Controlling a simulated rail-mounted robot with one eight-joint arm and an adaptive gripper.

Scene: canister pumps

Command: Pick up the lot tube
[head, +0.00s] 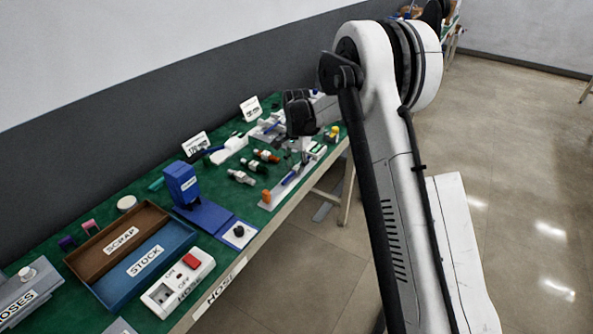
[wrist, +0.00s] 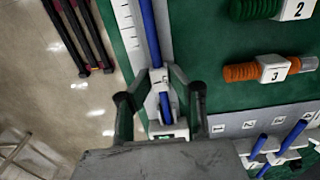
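A long thin blue tube (wrist: 149,35), which I take to be the lot tube, lies along a white strip with graduation marks (wrist: 127,30) in the wrist view. A small white holder (wrist: 158,78) sits across it. The blue tube also shows in the head view (head: 290,177), at the bench's front edge. My gripper (wrist: 157,99) is open, one finger on each side of the tube, with visible gaps. The tube's near end is partly hidden by my gripper.
An orange ribbed part tagged 3 (wrist: 245,72) and a green one tagged 2 (wrist: 255,9) lie right of the strip. A grey numbered rack (wrist: 235,126) holds more blue tubes (wrist: 258,146). Brown (head: 110,236) and blue (head: 150,262) trays stand at the bench's near end.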

